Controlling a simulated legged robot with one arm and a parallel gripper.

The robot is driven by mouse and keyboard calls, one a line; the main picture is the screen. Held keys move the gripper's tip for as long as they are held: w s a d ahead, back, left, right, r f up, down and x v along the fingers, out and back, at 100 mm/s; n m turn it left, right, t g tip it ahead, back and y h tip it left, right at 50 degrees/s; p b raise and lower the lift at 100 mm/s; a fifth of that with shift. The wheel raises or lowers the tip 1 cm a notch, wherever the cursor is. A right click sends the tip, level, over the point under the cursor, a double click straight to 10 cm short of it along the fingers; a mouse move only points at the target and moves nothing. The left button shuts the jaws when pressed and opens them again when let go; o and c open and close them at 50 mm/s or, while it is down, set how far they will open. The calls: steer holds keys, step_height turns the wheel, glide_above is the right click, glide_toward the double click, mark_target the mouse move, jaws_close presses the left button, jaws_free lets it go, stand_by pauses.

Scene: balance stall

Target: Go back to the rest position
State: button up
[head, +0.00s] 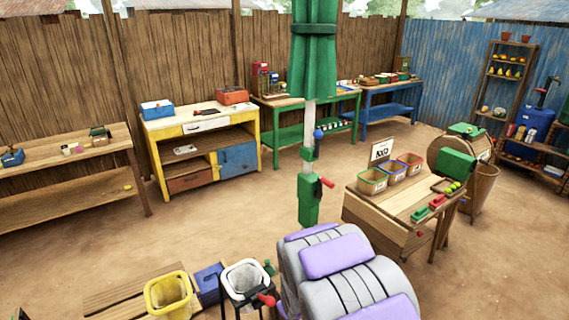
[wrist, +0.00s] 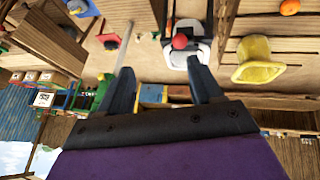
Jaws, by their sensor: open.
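My gripper (wrist: 160,68) shows in the wrist view as two dark fingers spread well apart, open, with nothing held between them. The wrist picture is turned over, with the sky at the lower left. A red knob (wrist: 180,42) by a white-rimmed bin (wrist: 188,28) appears beyond the fingers, apart from them as far as I can tell. In the head view my grey and purple arm parts fill the bottom middle, and I cannot make out the fingers there.
The yellow bin (head: 168,295) and white-rimmed bin (head: 245,278) stand close, left of my arm. A green post (head: 308,190) rises ahead. A wooden stand (head: 400,205) with several small bins is at right. Workbenches line the back wall (head: 190,60). Bare ground between is open.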

steer(key=s+d+r+m+g+b, duration=0.1)
steer(key=s+d+r+m+g, duration=0.1)
steer(key=s+d+r, duration=0.45)
steer(key=s+d+r+m+g+h+b, duration=0.1)
steer(key=s+r+g, duration=0.15)
steer(key=s, duration=0.65)
steer(key=s+d+r+m+g+b, duration=0.1)
steer(key=s+d+r+m, duration=0.1)
steer(key=s+d+r, duration=0.45)
steer(key=s+a+r+m+g, duration=0.1)
steer(key=s+a+r+g, duration=0.1)
steer(key=s, duration=1.3)
steer(key=shift+s+m, duration=0.25)
steer(key=shift+m, duration=0.05)
